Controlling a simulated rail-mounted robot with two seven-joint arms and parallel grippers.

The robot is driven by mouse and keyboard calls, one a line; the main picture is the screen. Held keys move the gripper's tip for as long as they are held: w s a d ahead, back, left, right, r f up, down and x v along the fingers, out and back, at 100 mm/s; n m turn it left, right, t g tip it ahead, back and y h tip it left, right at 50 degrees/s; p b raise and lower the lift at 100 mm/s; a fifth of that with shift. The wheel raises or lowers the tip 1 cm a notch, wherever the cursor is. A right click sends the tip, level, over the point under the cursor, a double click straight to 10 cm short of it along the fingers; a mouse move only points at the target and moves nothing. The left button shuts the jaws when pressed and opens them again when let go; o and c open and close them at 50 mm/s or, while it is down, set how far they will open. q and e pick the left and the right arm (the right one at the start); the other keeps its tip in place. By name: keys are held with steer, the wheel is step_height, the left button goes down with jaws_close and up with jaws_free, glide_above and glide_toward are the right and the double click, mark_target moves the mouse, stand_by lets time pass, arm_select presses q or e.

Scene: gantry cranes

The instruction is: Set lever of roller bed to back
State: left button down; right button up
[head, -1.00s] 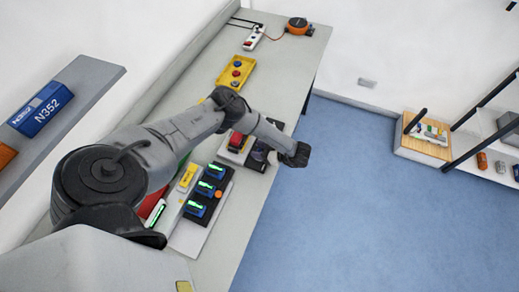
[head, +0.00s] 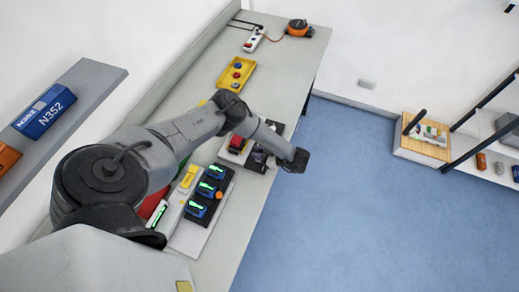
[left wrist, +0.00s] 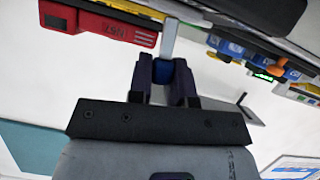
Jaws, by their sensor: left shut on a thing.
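My left gripper (left wrist: 165,80) is shut on a blue knob (left wrist: 174,70) at the end of a pale grey lever (left wrist: 168,38), seen in the left wrist view. The knob sits between the two dark fingers, and the lever runs up the picture from it. In the head view my left gripper (head: 295,161) is at the right edge of the workbench, pointing away from the wall. The lever and knob are hidden there. I cannot pick out the rest of the roller bed. My right gripper is in neither view.
On the workbench (head: 290,85) stand a yellow button box (head: 236,75), a white switch strip (head: 253,39), an orange reel (head: 299,28) and blue modules with green displays (head: 207,189). A wooden box (head: 424,143) stands at the far right. Blue floor beside the bench is clear.

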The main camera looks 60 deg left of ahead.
arm_select(q)
steer(key=shift+s+d+n+t+y+p, duration=0.3)
steer(key=shift+s+d+n+y+p, duration=0.1)
steer(key=shift+n+p, duration=0.25)
steer(key=shift+s+d+f+n+t, duration=0.2)
steer(key=shift+f+n+t, duration=0.1)
steer(key=shift+n, duration=0.25)
steer(key=c, duration=1)
jaws_free()
steer(key=shift+c, duration=0.2)
steer(key=shift+w+d+r, duration=0.15)
steer(key=shift+d, duration=0.1)
steer(key=v, duration=1.3)
steer(key=shift+d, duration=0.2)
